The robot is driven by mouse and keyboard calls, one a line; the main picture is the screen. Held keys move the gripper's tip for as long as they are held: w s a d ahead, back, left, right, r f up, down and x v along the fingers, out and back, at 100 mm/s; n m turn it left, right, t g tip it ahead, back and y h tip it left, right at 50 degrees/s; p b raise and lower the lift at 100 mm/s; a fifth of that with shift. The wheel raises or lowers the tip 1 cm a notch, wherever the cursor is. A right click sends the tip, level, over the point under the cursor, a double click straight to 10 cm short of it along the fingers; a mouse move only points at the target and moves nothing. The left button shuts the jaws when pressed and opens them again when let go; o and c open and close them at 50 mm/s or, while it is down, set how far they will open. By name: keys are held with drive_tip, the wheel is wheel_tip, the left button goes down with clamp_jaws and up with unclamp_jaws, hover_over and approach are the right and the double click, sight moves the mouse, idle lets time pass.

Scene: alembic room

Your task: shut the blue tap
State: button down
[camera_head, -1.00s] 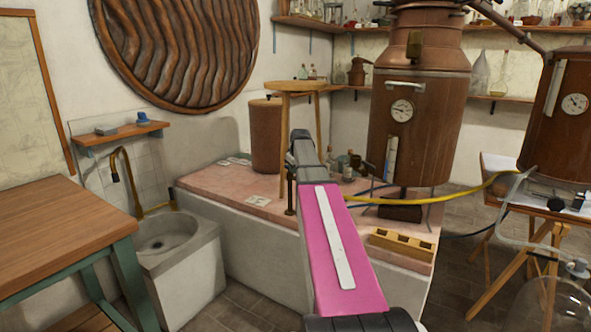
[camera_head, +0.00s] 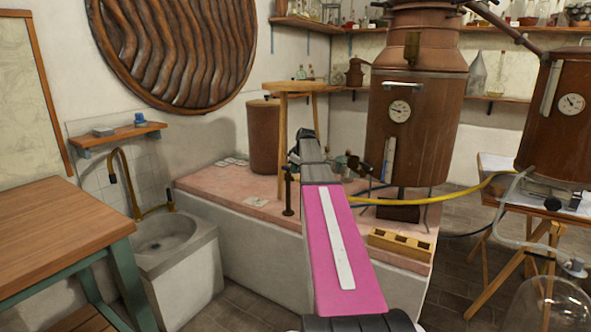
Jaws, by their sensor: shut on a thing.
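My arm reaches away from me over the pink-tiled bench, its pink link in front. My gripper (camera_head: 306,148) is at the far end, a small grey and dark shape seen from behind. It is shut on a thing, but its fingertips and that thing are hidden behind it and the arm. I cannot make out the blue tap; that part of the bench is covered by my arm. A dark upright post (camera_head: 288,190) stands on the bench just left of the arm.
A wooden stool (camera_head: 283,130) and a copper drum (camera_head: 264,138) are behind the post. A large copper still (camera_head: 417,130) with a yellow hose (camera_head: 450,196) stands to the right. A stone sink (camera_head: 170,240) and a wooden table (camera_head: 55,230) are at left.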

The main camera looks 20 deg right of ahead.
drive_tip(key=c, duration=1)
unclamp_jaws()
drive_tip(key=shift+c, duration=0.2)
drive_tip(key=v, duration=1)
drive_tip(key=shift+s+r, duration=0.2)
drive_tip(key=shift+r, duration=0.15)
drive_tip(key=s+a+f+m+g, duration=0.1)
drive_tip(key=s+a+f+m, duration=0.1)
drive_tip(key=s+a+f, duration=0.65)
drive_tip(key=s+a+f+m+g, duration=0.15)
drive_tip(key=s+a+f, duration=0.3)
drive_tip(key=f, duration=0.65)
drive_tip(key=s+a+f+m+g, duration=0.1)
drive_tip(key=s+a+f+m, duration=0.1)
drive_tip(key=s+a+f, duration=0.45)
drive_tip(key=s+a+f+m, duration=0.1)
drive_tip(key=s+a+f, duration=0.2)
drive_tip(key=s+f, duration=0.2)
drive_tip(key=s+a+f+m+g+h, duration=0.1)
drive_tip(key=s+a+f, duration=0.2)
drive_tip(key=s+f, duration=0.2)
drive_tip(key=shift+s+f+m, duration=0.15)
drive_tip(key=shift+f+m, duration=0.2)
